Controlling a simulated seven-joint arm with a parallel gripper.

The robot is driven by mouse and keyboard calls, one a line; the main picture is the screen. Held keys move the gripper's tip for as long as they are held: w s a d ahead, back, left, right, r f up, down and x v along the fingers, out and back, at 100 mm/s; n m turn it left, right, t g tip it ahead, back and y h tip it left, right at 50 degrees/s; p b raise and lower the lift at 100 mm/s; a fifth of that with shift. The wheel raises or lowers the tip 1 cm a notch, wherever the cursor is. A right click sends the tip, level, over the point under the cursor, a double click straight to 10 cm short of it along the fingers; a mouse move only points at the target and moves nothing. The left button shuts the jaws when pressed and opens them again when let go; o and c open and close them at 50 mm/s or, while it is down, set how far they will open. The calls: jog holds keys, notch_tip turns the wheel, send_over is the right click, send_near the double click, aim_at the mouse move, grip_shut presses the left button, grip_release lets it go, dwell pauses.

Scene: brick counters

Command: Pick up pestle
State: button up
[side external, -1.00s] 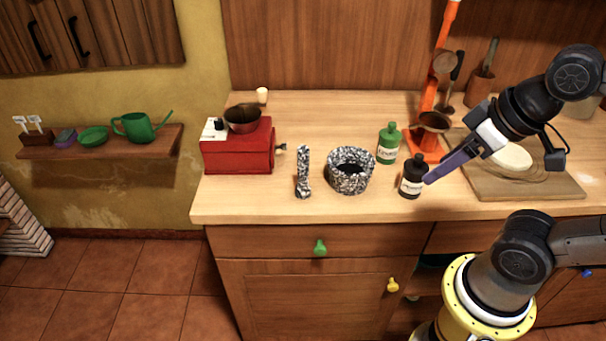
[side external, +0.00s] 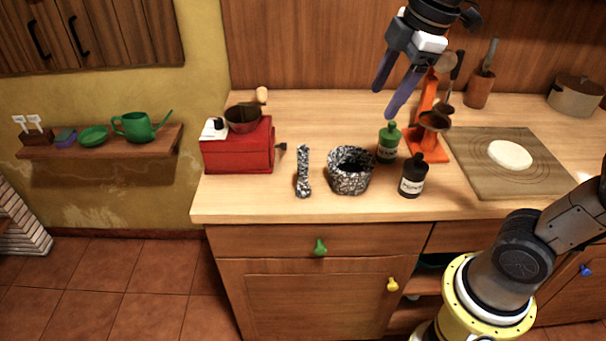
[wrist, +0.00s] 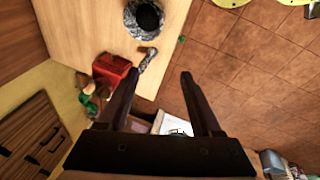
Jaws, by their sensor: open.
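The pestle (side external: 303,172) is a black-and-white speckled stone piece. My gripper (side external: 387,103) is open and empty, raised above the counter to the right of the mortar and above the green bottle. In the wrist view the pestle (wrist: 148,58) shows beyond my gripper (wrist: 187,85), between the mortar (wrist: 145,18) and the red box, and it is apart from the fingers.
A red grinder box (side external: 240,150) stands left of the pestle. A green bottle (side external: 388,145), a dark bottle (side external: 412,178) and an orange stand (side external: 424,140) are right of the mortar. A board with dough (side external: 480,180) lies further right. The counter front edge is near the pestle.

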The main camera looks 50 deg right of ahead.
jog(key=w+a+f+n+g, duration=0.1)
jog(key=w+a+n, duration=0.15)
jog(key=w, duration=0.45)
jog(key=n+g, duration=0.1)
jog(key=g, duration=0.1)
send_over(304, 147)
notch_tip(304, 147, down, 5)
jog(key=shift+n+g, duration=0.25)
jog(key=shift+g, duration=0.05)
notch_tip(304, 147, down, 11)
jog(key=shift+r, duration=0.15)
jog(key=shift+w+f, duration=0.15)
jog(key=shift+f, duration=3.05)
grip_shut()
